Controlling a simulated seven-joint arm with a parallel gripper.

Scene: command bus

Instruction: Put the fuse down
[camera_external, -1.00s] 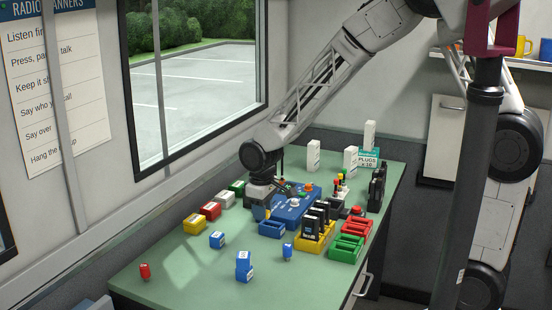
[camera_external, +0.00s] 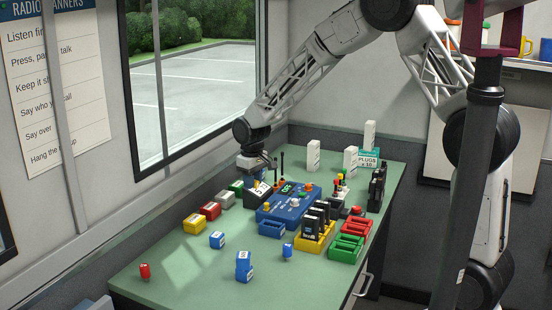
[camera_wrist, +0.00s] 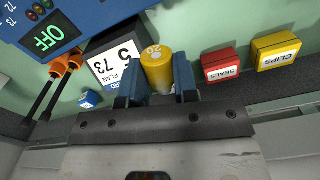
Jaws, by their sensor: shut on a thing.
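My gripper (camera_wrist: 158,85) is shut on a yellow fuse (camera_wrist: 155,68) marked 20, with a blue finger on each side of it in the wrist view. In the external view my gripper (camera_external: 257,177) is at the back left of the blue console (camera_external: 290,204), beside a dark block with a white card (camera_external: 260,192). The card (camera_wrist: 118,62) also shows just left of the fuse in the wrist view. I cannot tell whether the fuse touches the table. A red fuse (camera_external: 145,271) and a blue fuse (camera_external: 287,252) stand on the green table.
Yellow (camera_external: 193,224), red (camera_external: 211,210), grey (camera_external: 225,199) and green (camera_external: 236,187) boxes line the window side. A yellow rack (camera_external: 316,246) holds black radios. Red (camera_external: 355,228) and green (camera_external: 346,249) trays are right. The front left of the table (camera_external: 185,285) is mostly clear.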

